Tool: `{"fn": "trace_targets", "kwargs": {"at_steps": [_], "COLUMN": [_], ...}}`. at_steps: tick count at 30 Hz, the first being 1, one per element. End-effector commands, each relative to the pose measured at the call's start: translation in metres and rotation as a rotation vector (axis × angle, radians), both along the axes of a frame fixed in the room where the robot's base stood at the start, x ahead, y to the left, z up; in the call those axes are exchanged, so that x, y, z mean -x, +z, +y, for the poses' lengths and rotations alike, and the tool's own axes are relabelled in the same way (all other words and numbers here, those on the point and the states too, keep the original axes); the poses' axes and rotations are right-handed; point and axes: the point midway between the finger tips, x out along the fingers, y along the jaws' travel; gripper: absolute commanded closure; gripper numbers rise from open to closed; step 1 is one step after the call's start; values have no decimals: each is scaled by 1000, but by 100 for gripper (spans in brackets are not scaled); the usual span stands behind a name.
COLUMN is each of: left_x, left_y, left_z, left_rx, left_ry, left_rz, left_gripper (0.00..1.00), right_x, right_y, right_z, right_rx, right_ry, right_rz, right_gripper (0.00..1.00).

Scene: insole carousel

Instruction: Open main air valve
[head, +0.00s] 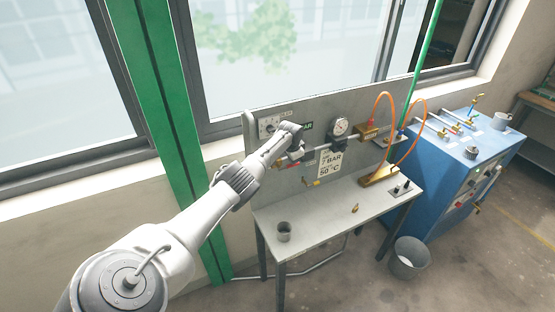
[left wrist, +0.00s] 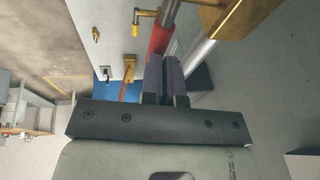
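A grey panel (head: 350,117) stands at the back of the workbench, with pipework, a round gauge (head: 340,127) and a sign reading 7 bar and 50 °C (head: 330,163). In the head view my left arm reaches to the panel's left part, and its wrist hides most of the valve area. In the left wrist view the dark fingers of my left gripper (left wrist: 166,75) are close together. A red handle-like piece (left wrist: 160,38) meets their tips, near a brass block (left wrist: 222,14) and a silver pipe (left wrist: 198,55). I cannot tell whether the fingers hold the red piece. My right gripper is not in view.
Orange hoses (head: 377,105) arch at the panel's right. A blue cabinet (head: 450,180) and a bucket (head: 408,259) stand to the right. A green post (head: 165,110) rises at the left.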

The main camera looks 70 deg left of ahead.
Motion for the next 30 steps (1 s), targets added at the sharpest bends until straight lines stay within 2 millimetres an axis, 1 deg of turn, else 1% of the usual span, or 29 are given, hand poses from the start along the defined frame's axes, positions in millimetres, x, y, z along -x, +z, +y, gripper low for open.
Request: {"fn": "trace_targets", "kwargs": {"at_steps": [1, 7, 10, 13, 17, 21, 24, 25, 26, 28, 30], "left_x": [1, 1, 1, 0, -1, -4, -6, -6, -6, -6, -7], "left_y": [-8, -9, -8, -3, 13, 36, 49, 50, 54, 67, 79], "left_z": [-2, -3, -3, -4, -6, -9, -11, -11, -12, -15, -17], "left_rx": [3, 3, 4, 4, 3, 1, -1, -3, -4, -5, -5], "left_ry": [-2, -2, -3, -4, -5, -7, -8, -9, -9, -9, -10], "left_rz": [7, 8, 9, 9, 8, 3, 1, -1, 0, 0, -1], "left_gripper": [100, 100, 100, 100, 100, 100, 100, 100, 100, 100, 100], "right_x": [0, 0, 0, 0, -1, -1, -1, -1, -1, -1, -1], "right_y": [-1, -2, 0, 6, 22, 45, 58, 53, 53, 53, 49], "right_z": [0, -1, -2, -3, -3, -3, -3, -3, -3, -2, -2], "right_rx": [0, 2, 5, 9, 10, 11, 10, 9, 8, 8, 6], "right_ry": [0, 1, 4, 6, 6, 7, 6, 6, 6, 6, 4], "right_rz": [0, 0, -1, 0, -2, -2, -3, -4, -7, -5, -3], "right_gripper": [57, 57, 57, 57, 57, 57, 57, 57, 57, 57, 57]}}
